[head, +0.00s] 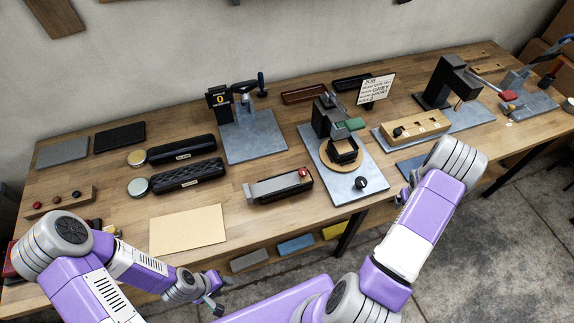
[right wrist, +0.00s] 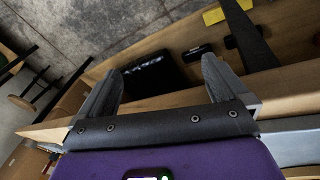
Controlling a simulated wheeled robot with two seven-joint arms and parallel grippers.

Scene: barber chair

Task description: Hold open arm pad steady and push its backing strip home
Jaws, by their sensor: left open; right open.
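A black arm pad (head: 290,194) lies on the workbench near its front edge, left of the grey press plate. A grey strip (head: 268,187) lies along its top and sticks out past its left end. A red knob (head: 304,173) sits at its right end. My left gripper (head: 218,296) is open and empty, low in front of the bench and below the pad. My right gripper (right wrist: 160,70) is open in the right wrist view, with nothing between its fingers. In the head view it is mostly hidden behind my right arm.
A tan sheet (head: 187,230) lies left of the pad. Closed black pads (head: 190,175) lie behind it. A press on a grey plate (head: 347,188) stands to the right. A job sign (head: 376,88) stands at the back. Coloured blocks (head: 296,243) are under the bench.

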